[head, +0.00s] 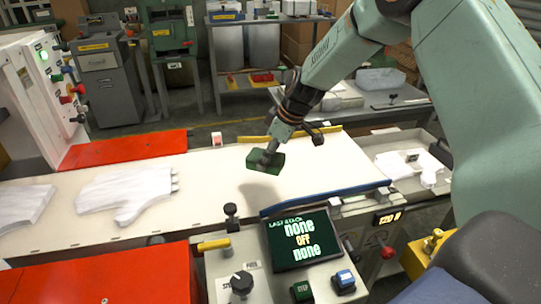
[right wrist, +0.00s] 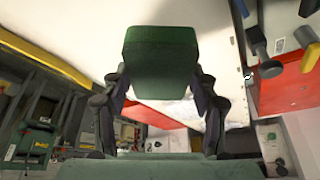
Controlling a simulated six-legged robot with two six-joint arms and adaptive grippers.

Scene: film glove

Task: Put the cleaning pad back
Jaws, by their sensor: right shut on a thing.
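The cleaning pad (head: 266,161) is a dark green block. My right gripper (head: 270,151) is shut on it and holds it over the pale belt (head: 225,195), with a shadow below it. In the right wrist view the pad (right wrist: 160,60) sits between the two fingers of the right gripper (right wrist: 160,92). Whether the pad touches the belt is hard to tell. My left gripper is not in view.
White gloves (head: 125,192) lie flat on the belt to the left. A control panel with a screen (head: 300,240), knobs and buttons stands in front. Red covers (head: 120,148) flank the belt at left. A tray with a white glove (head: 410,165) is at right.

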